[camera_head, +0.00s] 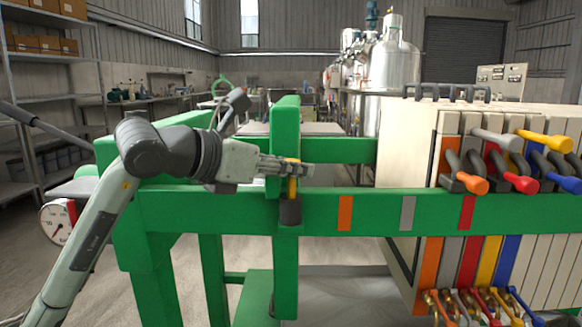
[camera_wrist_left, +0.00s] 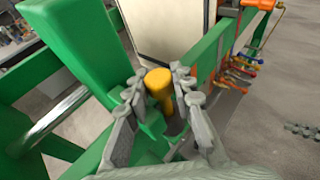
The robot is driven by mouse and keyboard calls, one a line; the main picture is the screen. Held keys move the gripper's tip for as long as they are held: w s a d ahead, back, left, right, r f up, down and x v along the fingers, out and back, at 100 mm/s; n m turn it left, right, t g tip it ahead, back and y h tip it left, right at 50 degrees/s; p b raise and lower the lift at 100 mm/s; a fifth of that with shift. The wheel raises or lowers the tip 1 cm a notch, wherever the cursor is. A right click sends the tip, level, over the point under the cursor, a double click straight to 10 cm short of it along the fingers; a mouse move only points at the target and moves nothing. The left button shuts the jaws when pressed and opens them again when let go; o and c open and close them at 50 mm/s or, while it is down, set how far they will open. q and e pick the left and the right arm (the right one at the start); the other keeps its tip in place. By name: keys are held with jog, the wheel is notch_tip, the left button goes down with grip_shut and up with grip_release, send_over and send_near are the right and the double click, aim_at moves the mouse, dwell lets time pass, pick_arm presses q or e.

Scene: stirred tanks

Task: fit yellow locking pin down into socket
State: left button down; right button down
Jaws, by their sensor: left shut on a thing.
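My left gripper (camera_head: 288,168) reaches in from the left and is shut on the yellow locking pin (camera_head: 292,186). The pin stands upright between the fingers, with its rounded top showing in the left wrist view (camera_wrist_left: 158,83). The dark socket (camera_head: 290,212) is on the front of the green frame, directly below the pin. The pin's lower end meets the socket's top edge in the head view; I cannot tell whether it is inside. The fingers hide part of the pin. My right gripper is not in view.
A green post (camera_head: 285,118) rises close behind the gripper. A green rail (camera_head: 350,212) with coloured marks runs right to pale plates (camera_head: 407,170) with coloured handles. A round gauge (camera_head: 58,222) is at the left. Free air lies above the rail right of the gripper.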

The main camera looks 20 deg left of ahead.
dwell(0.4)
pick_arm(q)
jog(key=c, duration=1.2)
grip_release()
jog(key=v, duration=1.2)
